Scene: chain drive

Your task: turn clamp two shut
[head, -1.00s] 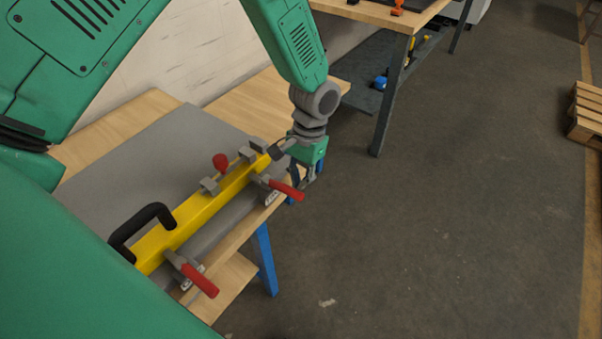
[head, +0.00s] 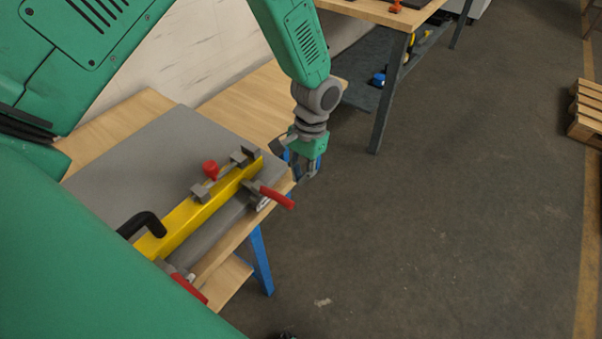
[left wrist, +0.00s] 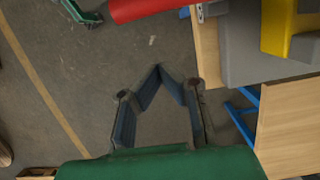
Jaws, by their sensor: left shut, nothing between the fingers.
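A yellow bar (head: 200,210) lies along the grey plate's front side. A toggle clamp with a red handle (head: 276,197) stands at its far end, the handle pointing out past the table edge. A second red-handled clamp (head: 188,287) at the near end is partly hidden by my green body. I cannot read which clamp is number two. My left gripper (head: 308,172) is shut and empty, just beyond the far handle and apart from it. In the left wrist view its fingertips (left wrist: 158,70) meet, with a red handle (left wrist: 150,8) beyond them. A green and dark part (left wrist: 82,12), possibly my right gripper, shows there.
The grey plate (head: 130,150) lies on a wooden table with blue legs (head: 261,260). A red knob (head: 211,169) and a black handle (head: 143,225) stand near the bar. Another workbench (head: 375,12) is behind. The floor at right is clear up to a pallet (head: 588,110).

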